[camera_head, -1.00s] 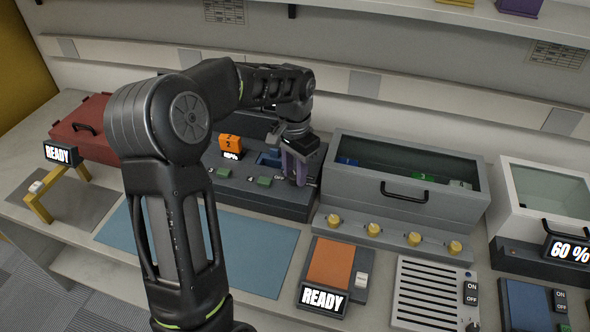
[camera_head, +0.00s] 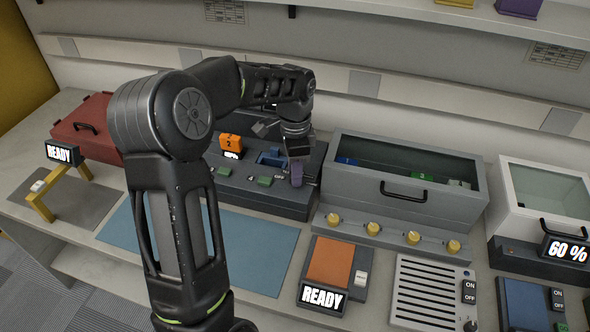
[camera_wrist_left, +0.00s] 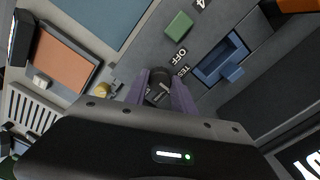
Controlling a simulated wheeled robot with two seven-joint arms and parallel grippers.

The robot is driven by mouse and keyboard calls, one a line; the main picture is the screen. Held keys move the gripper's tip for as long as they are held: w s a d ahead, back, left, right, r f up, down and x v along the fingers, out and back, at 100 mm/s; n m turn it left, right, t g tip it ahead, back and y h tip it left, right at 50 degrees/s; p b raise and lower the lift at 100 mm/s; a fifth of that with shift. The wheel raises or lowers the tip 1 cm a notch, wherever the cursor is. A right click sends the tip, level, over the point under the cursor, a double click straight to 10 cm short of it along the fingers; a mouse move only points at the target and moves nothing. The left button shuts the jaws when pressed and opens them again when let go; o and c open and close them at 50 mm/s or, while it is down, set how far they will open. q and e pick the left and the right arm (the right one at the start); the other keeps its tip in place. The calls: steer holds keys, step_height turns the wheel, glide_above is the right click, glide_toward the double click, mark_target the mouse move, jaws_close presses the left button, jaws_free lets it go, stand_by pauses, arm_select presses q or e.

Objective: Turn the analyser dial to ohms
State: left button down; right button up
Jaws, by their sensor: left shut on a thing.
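The analyser (camera_head: 250,194) is a dark grey bench unit behind the blue mat, with green buttons and a blue recess on top. Its dial (camera_wrist_left: 160,76) is a small black knob beside the printed words OFF and TEST in the left wrist view. My left gripper (camera_head: 297,178) points down at the analyser's right end. In the wrist view its purple fingers (camera_wrist_left: 161,94) stand on both sides of the dial and are shut on it. The ohms mark cannot be made out, and the fingers hide part of the dial. My right gripper is not in view.
An orange block marked 2 (camera_head: 231,143) stands on the analyser's back left. A grey glass-topped box (camera_head: 400,208) with yellow knobs stands close on the right. A READY unit with an orange pad (camera_head: 330,262) lies in front. The blue mat (camera_head: 250,250) is bare.

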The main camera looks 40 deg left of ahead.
arm_select(q)
steer(key=c, duration=1.1)
jaws_free()
steer(key=shift+o, duration=0.2)
steer(key=shift+r+b, duration=0.35)
steer(key=shift+r, duration=3.6)
